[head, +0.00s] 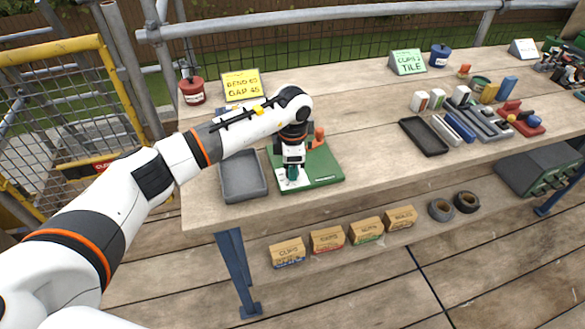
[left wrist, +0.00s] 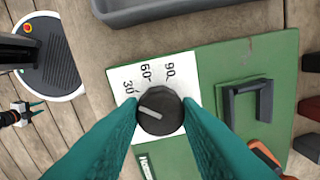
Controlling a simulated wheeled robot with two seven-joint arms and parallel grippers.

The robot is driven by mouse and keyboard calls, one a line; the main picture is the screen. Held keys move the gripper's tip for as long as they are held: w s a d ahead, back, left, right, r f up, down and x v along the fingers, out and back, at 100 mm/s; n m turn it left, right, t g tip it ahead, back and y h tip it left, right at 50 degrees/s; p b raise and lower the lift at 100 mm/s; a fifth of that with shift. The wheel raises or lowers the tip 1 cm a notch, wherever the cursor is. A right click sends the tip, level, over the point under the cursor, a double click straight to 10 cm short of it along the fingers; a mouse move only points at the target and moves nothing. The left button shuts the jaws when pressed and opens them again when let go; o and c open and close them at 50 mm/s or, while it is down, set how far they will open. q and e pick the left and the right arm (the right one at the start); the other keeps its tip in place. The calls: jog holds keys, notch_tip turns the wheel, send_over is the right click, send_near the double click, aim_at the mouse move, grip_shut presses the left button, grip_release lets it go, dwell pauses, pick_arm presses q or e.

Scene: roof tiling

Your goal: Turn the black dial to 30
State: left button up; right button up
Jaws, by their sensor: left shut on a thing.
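The black dial (left wrist: 160,110) sits on a white scale plate (left wrist: 122,76) marked 30, 60 and 90, on a green board (left wrist: 215,60). Its pale pointer line faces up-left in the left wrist view, roughly towards the 30; I cannot tell if it lines up exactly. My left gripper (left wrist: 160,116) has its teal fingers shut on the dial, one on each side. In the head view the left gripper (head: 292,173) points down over the green board (head: 322,168) and hides the dial.
A grey tray (head: 243,196) lies left of the board. A black handle (left wrist: 248,100) stands up from the board beside the dial. A yellow sign (head: 241,86) and a red pot (head: 192,91) stand behind. The bench between the board and the black tray (head: 424,137) is clear.

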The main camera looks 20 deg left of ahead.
dwell(0.4)
pick_arm(q)
jog(key=o, duration=1)
jog(key=shift+c, duration=0.2)
notch_tip(320, 180, up, 12)
jog(key=b, duration=0.2)
jog(key=shift+s, duration=0.25)
jog(key=shift+d, duration=0.1)
